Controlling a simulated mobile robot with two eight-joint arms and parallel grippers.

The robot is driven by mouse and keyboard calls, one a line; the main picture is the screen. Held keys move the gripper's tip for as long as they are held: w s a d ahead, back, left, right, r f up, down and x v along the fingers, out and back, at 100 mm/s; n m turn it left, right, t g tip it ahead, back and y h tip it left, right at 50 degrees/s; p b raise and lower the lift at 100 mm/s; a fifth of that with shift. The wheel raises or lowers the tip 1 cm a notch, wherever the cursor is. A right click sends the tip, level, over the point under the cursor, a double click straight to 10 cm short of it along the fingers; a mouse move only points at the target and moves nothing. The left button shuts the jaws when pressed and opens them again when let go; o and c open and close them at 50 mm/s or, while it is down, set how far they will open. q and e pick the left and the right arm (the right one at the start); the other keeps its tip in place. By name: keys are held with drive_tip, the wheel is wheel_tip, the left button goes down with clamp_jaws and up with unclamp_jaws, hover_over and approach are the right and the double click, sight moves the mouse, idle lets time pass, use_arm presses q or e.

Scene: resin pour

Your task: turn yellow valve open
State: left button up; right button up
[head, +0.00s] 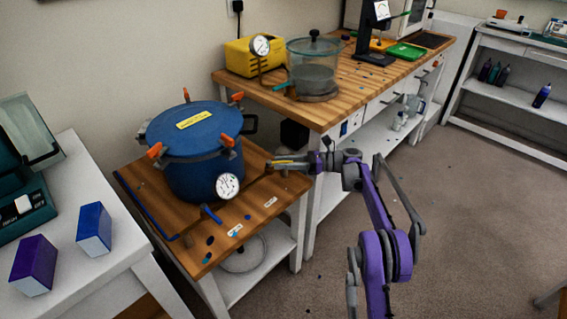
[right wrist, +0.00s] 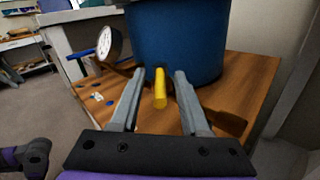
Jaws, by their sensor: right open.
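The yellow valve handle (right wrist: 160,90) sticks out from the lower side of the blue pressure pot (head: 195,150), which stands on a small wooden-topped table. My right gripper (right wrist: 159,72) is open, with one finger on each side of the yellow handle. I see narrow gaps between the handle and the fingers. In the head view my right gripper (head: 275,164) reaches in from the right at the pot's base, and the handle is partly hidden by the fingers. The pot also shows in the right wrist view (right wrist: 180,40). My left gripper is not in view.
A pressure gauge (head: 228,186) and a blue handle (head: 211,214) sit at the pot's front. A wooden workbench (head: 345,95) with a clear lidded chamber (head: 314,65) stands behind. A white table (head: 95,265) with boxes is at left. The floor at right is clear.

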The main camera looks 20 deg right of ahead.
drive_tip(key=p+v, duration=0.1)
drive_tip(key=v, duration=0.9)
drive_tip(key=shift+d, duration=0.35)
drive_tip(key=shift+s, duration=0.1)
